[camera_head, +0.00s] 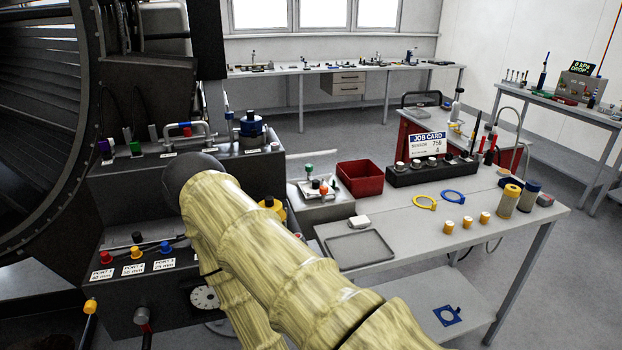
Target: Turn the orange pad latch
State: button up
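I cannot tell for sure which part is the orange pad latch. A yellow-orange round knob (270,203) sits on the right side of the dark engine bay, just right of my arm and partly hidden by it. An orange-tipped handle (90,305) stands out at the bay's lower left. An orange cap (135,252) sits above the middle port label, between a red and a blue cap. My arm, in a pale yellow sleeve, crosses the middle and hides part of the bay. My gripper is not visible.
A grey workbench (400,225) on the right holds a red bin (359,179), an empty grey tray (360,248), a job card (427,144) and several yellow parts. The large dark engine ring (95,120) fills the left. Open floor lies behind the bench.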

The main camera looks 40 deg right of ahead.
aim_at(324, 189)
jog(key=z, duration=1.05)
